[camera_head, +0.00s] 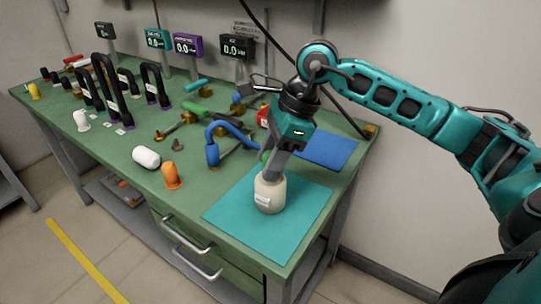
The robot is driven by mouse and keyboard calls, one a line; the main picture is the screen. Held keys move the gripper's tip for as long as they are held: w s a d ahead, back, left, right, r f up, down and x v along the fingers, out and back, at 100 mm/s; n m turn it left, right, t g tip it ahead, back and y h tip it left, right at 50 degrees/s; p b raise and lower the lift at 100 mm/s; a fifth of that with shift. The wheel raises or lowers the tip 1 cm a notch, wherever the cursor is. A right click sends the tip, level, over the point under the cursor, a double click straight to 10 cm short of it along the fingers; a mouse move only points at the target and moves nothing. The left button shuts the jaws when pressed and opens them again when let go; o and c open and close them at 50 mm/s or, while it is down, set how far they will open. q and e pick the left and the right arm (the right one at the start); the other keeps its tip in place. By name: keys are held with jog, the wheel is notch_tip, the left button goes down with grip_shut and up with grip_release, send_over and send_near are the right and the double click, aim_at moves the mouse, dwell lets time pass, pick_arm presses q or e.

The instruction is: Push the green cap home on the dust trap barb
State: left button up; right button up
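A cream-coloured jar-like body with a pale label (270,194) stands upright on a teal mat (300,222) near the bench's front right corner. It may be the dust trap; no barb can be made out on it. My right gripper (271,175) points down at its top, touching or very close. The fingers are too small and overlapped to tell whether they are open or shut. My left gripper is out of view.
A blue hose piece (213,153), an orange fitting (172,176) and a white cylinder (147,157) stand or lie left of the mat. A blue mat (328,150) lies behind. Black hoses (105,85) and small display boxes (188,45) are at the back left.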

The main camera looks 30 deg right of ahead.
jog(key=o, duration=0.4)
jog(key=shift+o, duration=0.2)
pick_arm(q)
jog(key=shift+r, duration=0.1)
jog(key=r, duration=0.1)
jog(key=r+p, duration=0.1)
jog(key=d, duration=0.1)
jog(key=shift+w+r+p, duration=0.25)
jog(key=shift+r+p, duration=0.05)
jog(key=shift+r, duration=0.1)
pick_arm(e)
jog(key=v, duration=1.3)
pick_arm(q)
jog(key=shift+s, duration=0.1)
